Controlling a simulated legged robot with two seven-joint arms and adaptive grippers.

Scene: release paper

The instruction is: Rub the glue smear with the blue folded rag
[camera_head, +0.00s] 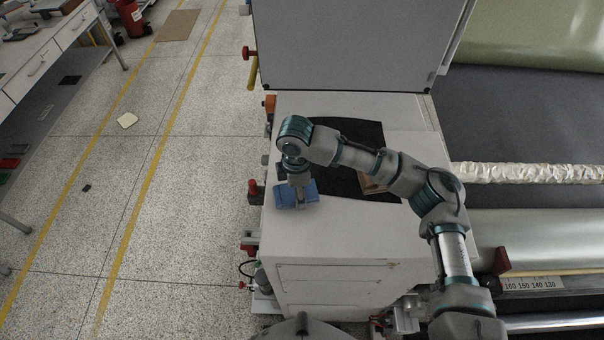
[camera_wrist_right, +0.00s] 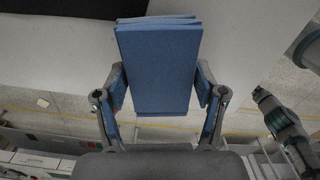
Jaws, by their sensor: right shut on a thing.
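The blue folded rag (camera_head: 284,195) is over the left part of the white cabinet top (camera_head: 340,235), near its left edge. My right gripper (camera_head: 299,196) comes down on it from above, at the end of the arm reaching in from the right. In the right wrist view the rag (camera_wrist_right: 158,70) sits between the two fingers of my right gripper (camera_wrist_right: 162,90), which are shut on it; its folded layers show at the far end. Whether the rag touches the surface, I cannot tell. I cannot make out the glue smear. My left gripper is not in view.
A black mat (camera_head: 345,135) lies on the cabinet top, with a brown object (camera_head: 372,183) partly behind my arm. A grey panel (camera_head: 345,50) stands at the back. Rollers and a foil-like wrapped bar (camera_head: 525,173) are at the right. The cabinet top's front is mostly clear.

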